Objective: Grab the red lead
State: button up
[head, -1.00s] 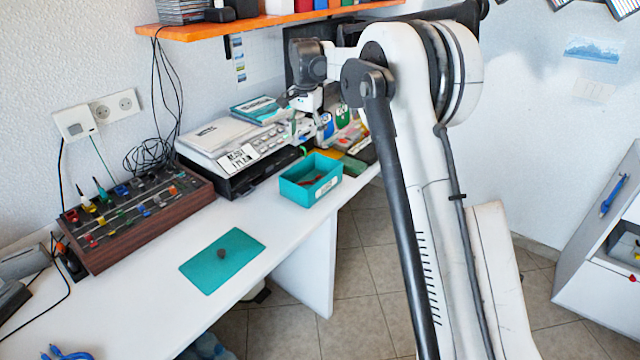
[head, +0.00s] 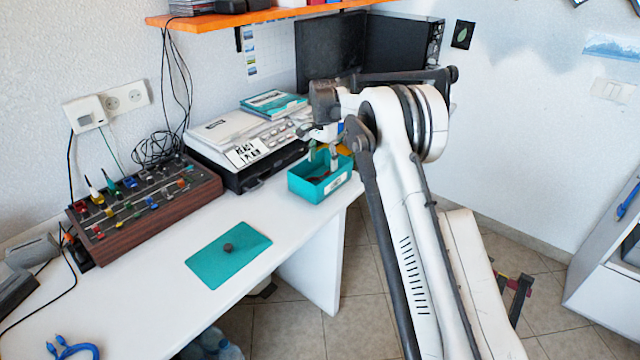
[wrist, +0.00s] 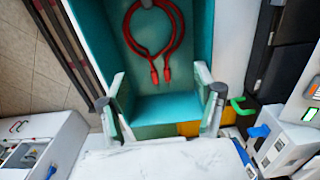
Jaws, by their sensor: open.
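The red lead (wrist: 157,42) lies coiled in a loop on the floor of the teal box (wrist: 195,129) in the wrist view, with its two plug ends towards my gripper. A small grey piece covers the top of the loop. My gripper (wrist: 162,97) is open and empty, its fingers apart near the box's side walls. In the head view the teal box (head: 303,187) stands near the desk's right end, with my gripper (head: 323,158) over it. The lead is hard to make out there.
A printer (head: 245,175) stands left of the box. A wooden patch panel (head: 150,207) with coloured plugs sits farther left. A teal mat (head: 215,265) with a dark round knob (head: 228,247) lies in front. Blue leads (head: 72,349) lie at the front left.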

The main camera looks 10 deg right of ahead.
aim_at(324, 177)
jog(key=shift+d+f+b, duration=0.15)
jog(key=shift+f+b, duration=0.35)
jog(key=shift+f, duration=2.45)
jog(key=c, duration=1)
